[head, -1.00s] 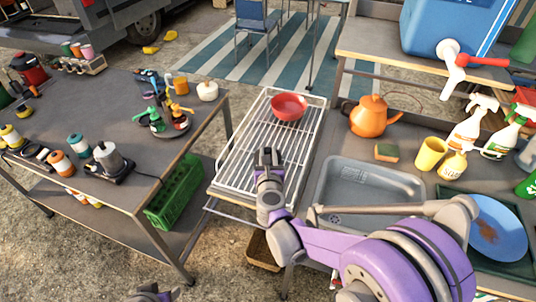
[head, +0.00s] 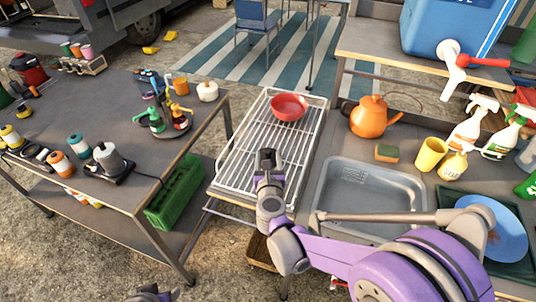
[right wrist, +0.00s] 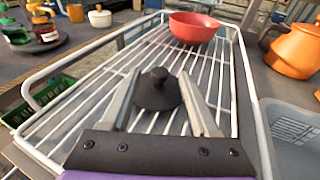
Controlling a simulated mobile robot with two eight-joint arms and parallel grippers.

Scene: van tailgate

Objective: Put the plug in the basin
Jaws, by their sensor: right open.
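The black plug (right wrist: 158,92) with a small knob on top shows in the right wrist view, on the white wire rack (right wrist: 225,110). My right gripper (right wrist: 159,76) is open, with one finger on each side of the plug; I cannot tell whether they touch it. In the head view my right gripper (head: 268,156) is over the near part of the rack, and I cannot make out the plug there. The grey metal basin (head: 352,178) is right of the rack, partly covered by my right arm. My left gripper (head: 150,296) barely shows at the bottom edge.
A red bowl (head: 289,106) sits at the rack's far end. An orange kettle (head: 370,117), a sponge (head: 387,153) and a yellow cup (head: 431,154) stand behind the basin. A blue plate (head: 497,228) is to its right. The basin's visible floor looks clear.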

